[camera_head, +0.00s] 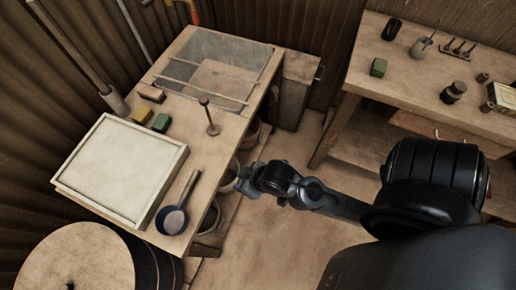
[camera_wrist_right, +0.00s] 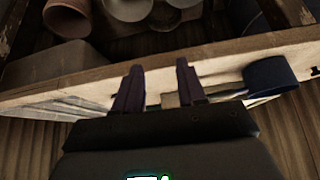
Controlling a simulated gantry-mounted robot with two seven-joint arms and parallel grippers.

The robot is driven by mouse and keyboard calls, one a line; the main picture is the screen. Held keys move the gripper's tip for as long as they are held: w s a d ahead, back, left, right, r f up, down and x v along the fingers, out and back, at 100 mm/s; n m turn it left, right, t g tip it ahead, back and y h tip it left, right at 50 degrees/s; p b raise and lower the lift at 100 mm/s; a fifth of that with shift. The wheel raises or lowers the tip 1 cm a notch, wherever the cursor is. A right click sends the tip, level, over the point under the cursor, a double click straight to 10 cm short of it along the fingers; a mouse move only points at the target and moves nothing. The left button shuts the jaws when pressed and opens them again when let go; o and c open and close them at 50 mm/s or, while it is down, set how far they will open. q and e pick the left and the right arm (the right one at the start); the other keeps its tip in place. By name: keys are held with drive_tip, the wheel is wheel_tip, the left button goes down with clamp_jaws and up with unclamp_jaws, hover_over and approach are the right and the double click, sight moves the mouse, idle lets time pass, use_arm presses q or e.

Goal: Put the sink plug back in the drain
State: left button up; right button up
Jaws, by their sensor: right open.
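A dark, upright stemmed piece with a round base (camera_head: 212,128), which looks like the sink plug, stands on the left bench near its right edge. The sink basin (camera_head: 220,78) is set into the far end of that bench, with thin rails across it. I cannot make out the drain hole. My right gripper (camera_head: 240,181) is open and empty beside the bench's right edge, apart from the plug. In the right wrist view the gripper's two fingers (camera_wrist_right: 156,72) stand apart in front of the bench edge (camera_wrist_right: 230,62). My left gripper is not in view.
Green (camera_head: 161,123) and yellow (camera_head: 141,115) blocks sit behind. Pots (camera_wrist_right: 127,8) stand below the bench. A second bench (camera_head: 425,75) stands at right, with clear floor between.

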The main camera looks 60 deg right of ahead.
drive_tip(key=s+g, duration=0.1)
drive_tip(key=s, duration=0.1)
drive_tip(key=s+n+g, duration=0.1)
drive_tip(key=s, duration=0.2)
drive_tip(key=shift+s+f+g, duration=0.1)
drive_tip(key=shift+s+g, duration=0.1)
drive_tip(key=shift+g, duration=0.2)
use_arm(q)
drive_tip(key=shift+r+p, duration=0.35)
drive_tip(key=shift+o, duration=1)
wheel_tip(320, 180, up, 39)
drive_tip(key=p, duration=3.8)
drive_tip(key=shift+p, duration=0.35)
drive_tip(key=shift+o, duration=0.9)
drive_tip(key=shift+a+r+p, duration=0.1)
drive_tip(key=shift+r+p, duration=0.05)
drive_tip(key=shift+p, duration=0.15)
use_arm(e)
wheel_tip(320, 180, up, 40)
drive_tip(key=shift+f, duration=0.15)
